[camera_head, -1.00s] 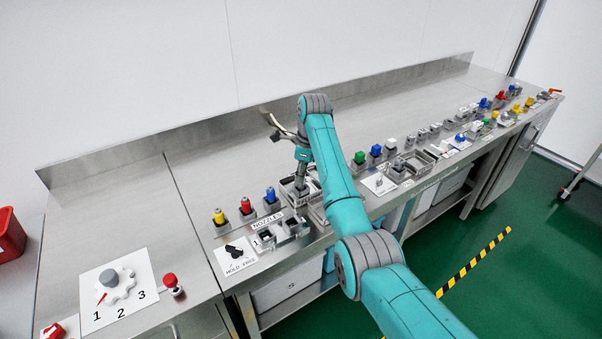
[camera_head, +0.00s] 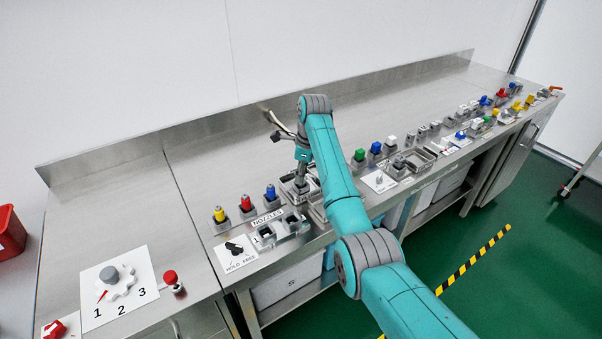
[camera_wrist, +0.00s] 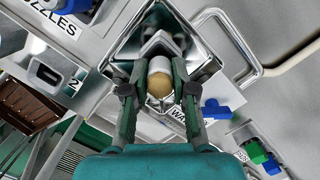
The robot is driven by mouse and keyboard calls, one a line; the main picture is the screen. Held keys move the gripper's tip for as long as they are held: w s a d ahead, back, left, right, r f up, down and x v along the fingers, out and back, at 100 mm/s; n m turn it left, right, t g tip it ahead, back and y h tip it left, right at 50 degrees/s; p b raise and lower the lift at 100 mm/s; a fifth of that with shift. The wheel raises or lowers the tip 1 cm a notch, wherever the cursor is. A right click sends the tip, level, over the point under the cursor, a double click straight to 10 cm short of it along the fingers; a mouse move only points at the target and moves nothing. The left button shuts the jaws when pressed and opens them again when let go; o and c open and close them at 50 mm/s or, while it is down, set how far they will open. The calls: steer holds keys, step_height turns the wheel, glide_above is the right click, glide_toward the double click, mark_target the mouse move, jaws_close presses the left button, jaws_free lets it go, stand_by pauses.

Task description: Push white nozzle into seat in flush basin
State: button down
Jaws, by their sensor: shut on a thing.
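The white nozzle (camera_wrist: 160,67) is between my two fingers in the wrist view, a white cylinder with a tan round end facing the camera. My gripper (camera_wrist: 158,88) is shut on it. The nozzle is over the shiny metal flush basin (camera_wrist: 205,52), near an angular metal seat (camera_wrist: 160,43) in it. The seat is partly hidden behind the nozzle, so I cannot tell how deep the nozzle sits. In the head view my gripper (camera_head: 301,185) points down at the basin, and the nozzle is hidden there.
Yellow, red and blue nozzles (camera_head: 245,204) stand left of the gripper, behind the label NOZZLES and metal holders (camera_head: 290,226). Green, blue and white parts (camera_head: 375,149) stand to the right. A blue valve handle (camera_wrist: 215,109) is close to the basin. The rear bench is clear.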

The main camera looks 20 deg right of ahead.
steer(key=c, duration=0.9)
jaws_free()
steer(key=shift+o, duration=0.2)
